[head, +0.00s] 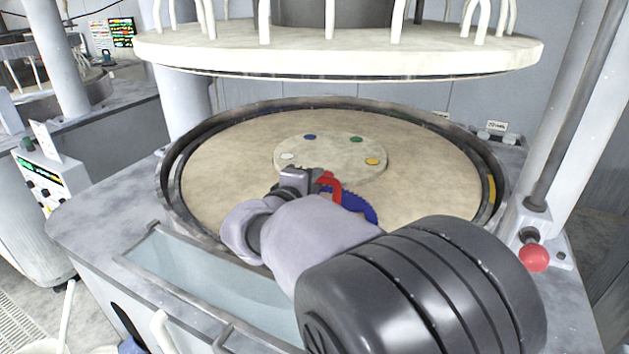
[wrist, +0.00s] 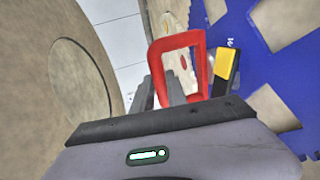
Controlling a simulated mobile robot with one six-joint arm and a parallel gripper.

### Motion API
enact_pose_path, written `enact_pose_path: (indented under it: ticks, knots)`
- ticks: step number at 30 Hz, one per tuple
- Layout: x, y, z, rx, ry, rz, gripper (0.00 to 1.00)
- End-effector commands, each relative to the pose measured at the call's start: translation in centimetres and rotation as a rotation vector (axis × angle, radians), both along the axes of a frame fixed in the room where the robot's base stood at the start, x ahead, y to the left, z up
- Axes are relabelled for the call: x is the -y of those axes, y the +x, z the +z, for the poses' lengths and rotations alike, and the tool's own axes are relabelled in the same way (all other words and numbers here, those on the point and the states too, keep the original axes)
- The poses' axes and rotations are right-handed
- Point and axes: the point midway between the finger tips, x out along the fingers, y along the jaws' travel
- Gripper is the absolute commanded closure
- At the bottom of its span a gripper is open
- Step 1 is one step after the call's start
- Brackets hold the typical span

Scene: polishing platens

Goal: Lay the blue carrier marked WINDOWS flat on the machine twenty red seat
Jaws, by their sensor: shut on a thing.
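The blue carrier (head: 358,208) has a toothed rim and shows over the near part of the beige platen (head: 230,170), partly hidden by my arm. In the wrist view the carrier (wrist: 285,75) fills the right side, with angular cut-outs and small white marks too small to read. My gripper (head: 302,180) is shut on a red handle (head: 331,184) at the carrier; in the wrist view the handle (wrist: 154,60) is a red loop at the fingertips. A yellow-and-black piece (wrist: 226,66) sits beside it. I cannot tell whether the carrier touches the platen. No red seat marker is clear in the head view.
The central disc (head: 325,155) carries blue (head: 310,137), green (head: 355,140), yellow (head: 372,162) and white (head: 288,156) spots. A raised rim (head: 172,195) surrounds the platen. A large upper plate (head: 340,55) hangs above. A red knob (head: 533,257) stands at right.

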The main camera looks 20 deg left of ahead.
Motion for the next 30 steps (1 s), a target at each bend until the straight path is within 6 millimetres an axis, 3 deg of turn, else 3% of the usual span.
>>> enact_pose_path:
  ticks: [17,18,21,30]
  knots:
    - [-0.02,0.02,-0.28,0.004,0.002,0.001,1.00]
    - [-0.02,0.02,-0.24,0.003,0.002,0.001,0.74]
    - [-0.01,0.01,-0.28,0.002,0.002,0.000,0.57]
    - [-0.01,-0.16,-0.54,-0.002,-0.001,0.000,0.57]
